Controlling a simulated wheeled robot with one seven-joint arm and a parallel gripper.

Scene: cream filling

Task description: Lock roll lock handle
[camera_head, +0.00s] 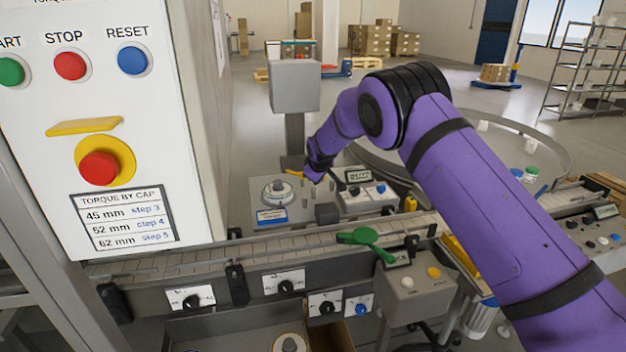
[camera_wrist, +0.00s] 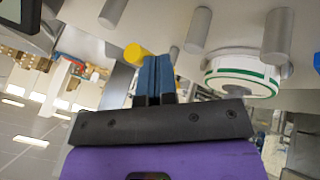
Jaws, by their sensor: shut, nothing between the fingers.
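My gripper (camera_wrist: 155,62) shows its blue fingers pressed together and empty in the wrist view. In the head view my gripper (camera_head: 312,176) is at the grey machine station behind the conveyor. A yellow-ended handle (camera_wrist: 136,54) is just left of the fingertips in the wrist view; a yellow part (camera_head: 295,174) also shows beside my gripper in the head view. Whether they touch is unclear. A white disc with a green band (camera_wrist: 242,74) is to the right of the fingers. No label names the roll lock handle.
Grey posts (camera_wrist: 198,30) stand close around the fingers. A conveyor (camera_head: 200,258) with a green lever (camera_head: 364,239) runs in front of the station. A white control panel (camera_head: 120,120) stands at the left and a round table (camera_head: 490,160) at the right.

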